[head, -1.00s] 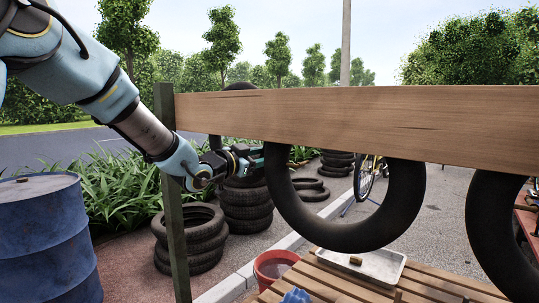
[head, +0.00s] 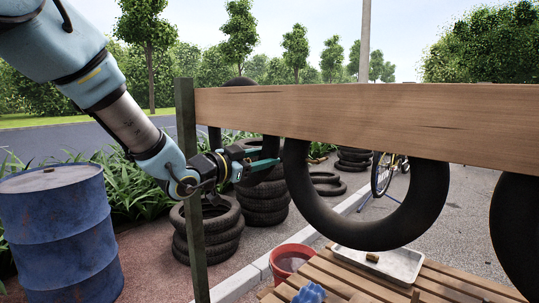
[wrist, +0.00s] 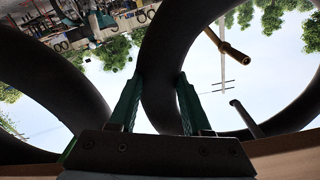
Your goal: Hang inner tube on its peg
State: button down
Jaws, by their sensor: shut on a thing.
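A black inner tube (head: 240,81) shows partly behind the wooden board, its top just above the board's upper edge. My gripper (head: 275,158) is below the board's left part. In the wrist view my gripper (wrist: 160,85) has its two green fingers on either side of a black tube (wrist: 156,100) and is shut on it. A brown peg (wrist: 232,48) and a grey peg (wrist: 243,115) show across the ring's opening; I cannot tell whether either passes through it. The board hides the pegs and most of the tube in the head view.
The wooden board (head: 370,115) stands on a green post (head: 188,180). Another tube (head: 355,235) hangs just right of my fingers, with a further one (head: 515,230) at the right edge. A blue barrel (head: 60,235), tyre stacks (head: 208,235) and a slatted table (head: 340,285) are below.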

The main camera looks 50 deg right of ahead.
jog(key=shift+a, duration=1.05)
jog(key=shift+d+f+b, duration=0.1)
jog(key=shift+f+b, duration=0.8)
jog(key=shift+f, duration=0.15)
jog(key=shift+c, duration=1.4)
grip_release()
jog(key=w+a+b, duration=0.1)
jog(key=a+b, duration=0.2)
jog(key=a, duration=0.7)
jog(key=shift+a, duration=0.4)
